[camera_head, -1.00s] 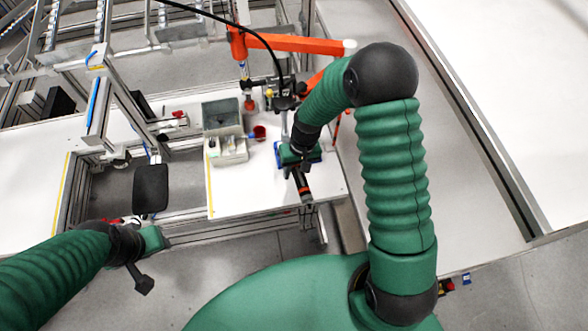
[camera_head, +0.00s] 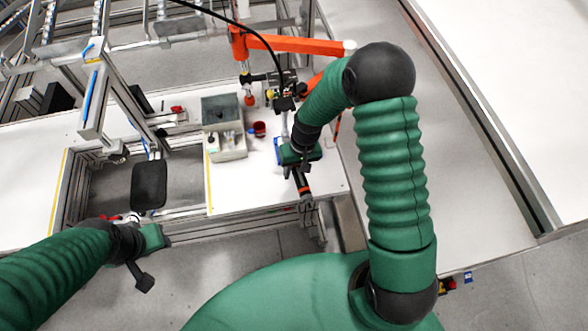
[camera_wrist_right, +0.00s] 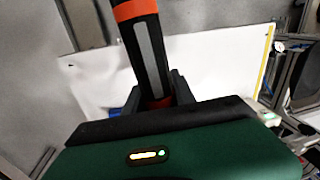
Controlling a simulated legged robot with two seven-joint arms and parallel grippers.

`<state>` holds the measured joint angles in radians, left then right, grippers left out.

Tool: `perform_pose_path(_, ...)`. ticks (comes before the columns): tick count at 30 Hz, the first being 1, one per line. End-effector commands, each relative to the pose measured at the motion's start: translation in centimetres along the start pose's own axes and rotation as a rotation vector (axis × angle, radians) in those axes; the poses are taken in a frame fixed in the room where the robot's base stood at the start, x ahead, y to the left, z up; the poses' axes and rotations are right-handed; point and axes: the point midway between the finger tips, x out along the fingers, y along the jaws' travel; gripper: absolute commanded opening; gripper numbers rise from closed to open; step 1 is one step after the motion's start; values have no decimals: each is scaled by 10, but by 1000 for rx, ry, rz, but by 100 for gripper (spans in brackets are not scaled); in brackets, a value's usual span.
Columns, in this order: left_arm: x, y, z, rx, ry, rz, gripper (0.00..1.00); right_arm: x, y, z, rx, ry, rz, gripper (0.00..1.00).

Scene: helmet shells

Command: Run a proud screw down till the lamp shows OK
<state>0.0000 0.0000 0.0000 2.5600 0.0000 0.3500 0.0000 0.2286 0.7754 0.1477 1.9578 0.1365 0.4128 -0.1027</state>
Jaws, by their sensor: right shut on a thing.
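My right gripper (camera_head: 301,168) is shut on a black power screwdriver with orange bands (camera_head: 305,188), over the right part of the white bench. In the right wrist view the screwdriver (camera_wrist_right: 146,50) shows a grey strip and rises from between the dark fingers of my right gripper (camera_wrist_right: 160,98). Its working tip is hidden. My left gripper (camera_head: 140,272) is low at the left, in front of the bench and apart from everything on it; its jaw opening is unclear. I cannot make out the proud screw or the lamp.
A grey bin (camera_head: 222,110) and a pale parts tray (camera_head: 227,148) stand on the white bench (camera_head: 240,190), beside a red cup (camera_head: 259,129). An orange arm (camera_head: 295,44) spans the back. A dark pad (camera_head: 149,185) stands over the frame's open gap at left.

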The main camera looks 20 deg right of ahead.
Motion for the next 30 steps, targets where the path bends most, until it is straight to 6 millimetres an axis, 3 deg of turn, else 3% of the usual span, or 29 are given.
perform_pose_path(30,5,0,1,0,0,0,36,8,1,0,0,-1,0,0)
